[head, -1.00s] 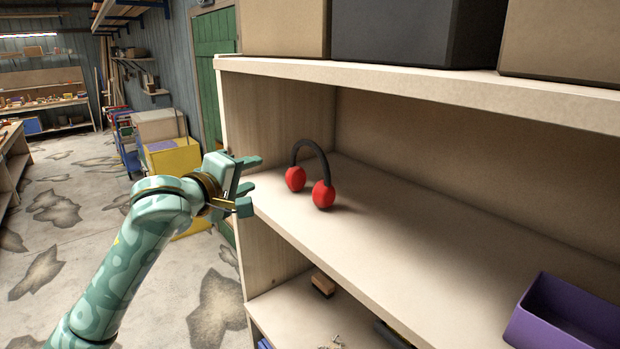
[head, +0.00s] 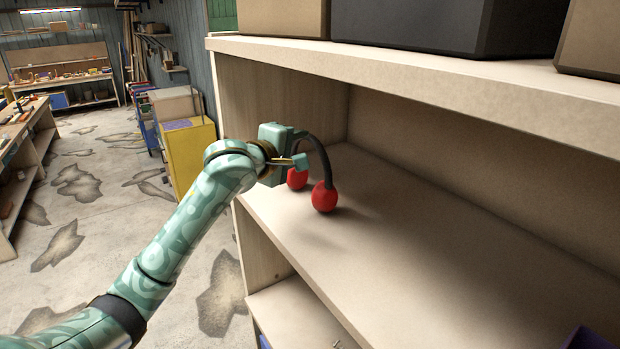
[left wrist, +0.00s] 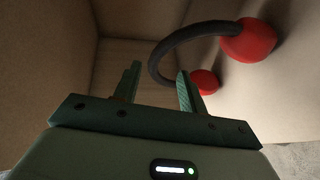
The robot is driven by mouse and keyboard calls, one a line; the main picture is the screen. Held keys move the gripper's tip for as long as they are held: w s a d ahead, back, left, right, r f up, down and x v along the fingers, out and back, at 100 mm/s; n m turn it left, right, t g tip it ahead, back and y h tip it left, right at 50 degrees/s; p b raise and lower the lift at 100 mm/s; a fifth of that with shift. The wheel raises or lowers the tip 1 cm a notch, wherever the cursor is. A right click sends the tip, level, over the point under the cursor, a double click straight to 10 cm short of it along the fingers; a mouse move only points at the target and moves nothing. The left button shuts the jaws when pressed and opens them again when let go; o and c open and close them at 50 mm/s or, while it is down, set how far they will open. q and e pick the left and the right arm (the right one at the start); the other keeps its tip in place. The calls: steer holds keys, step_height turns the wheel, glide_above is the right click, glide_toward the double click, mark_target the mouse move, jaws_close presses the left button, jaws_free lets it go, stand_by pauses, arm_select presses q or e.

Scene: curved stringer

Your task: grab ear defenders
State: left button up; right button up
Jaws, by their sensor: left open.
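The ear defenders (head: 324,197) have red cups and a black band arching above them. They stand on the middle shelf (head: 400,240), near its left end. My left gripper (head: 300,148) is at the band in the head view and partly hides it and the farther cup. In the left wrist view the two fingers (left wrist: 157,88) are apart. The black band of the ear defenders (left wrist: 180,40) passes close to the right finger, and both red cups lie to the right. I cannot tell whether the band is between the fingers. My right gripper is not in view.
A shelf board (head: 440,90) above carries large boxes (head: 420,25). The unit's left side wall (head: 285,115) stands close behind the gripper. A purple bin (head: 588,339) shows at the lower right edge.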

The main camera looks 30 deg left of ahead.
mark_target(310, 144)
arm_select(q)
steer(key=w, duration=0.2)
steer(key=w+f, duration=0.1)
steer(key=w, duration=0.1)
steer(key=shift+d, duration=0.15)
steer(key=shift+w+p, duration=0.35)
steer(key=shift+p, duration=0.05)
steer(key=w, duration=0.1)
steer(key=w+p, duration=0.1)
steer(key=w, duration=0.1)
steer(key=shift+w+f, duration=0.1)
steer(key=shift+f, duration=0.15)
steer(key=shift+w+d+f, duration=0.1)
steer(key=shift+w+f, duration=0.15)
steer(key=shift+w, duration=0.3)
steer(key=shift+s, duration=0.2)
jaws_close()
steer(key=shift+r, duration=0.1)
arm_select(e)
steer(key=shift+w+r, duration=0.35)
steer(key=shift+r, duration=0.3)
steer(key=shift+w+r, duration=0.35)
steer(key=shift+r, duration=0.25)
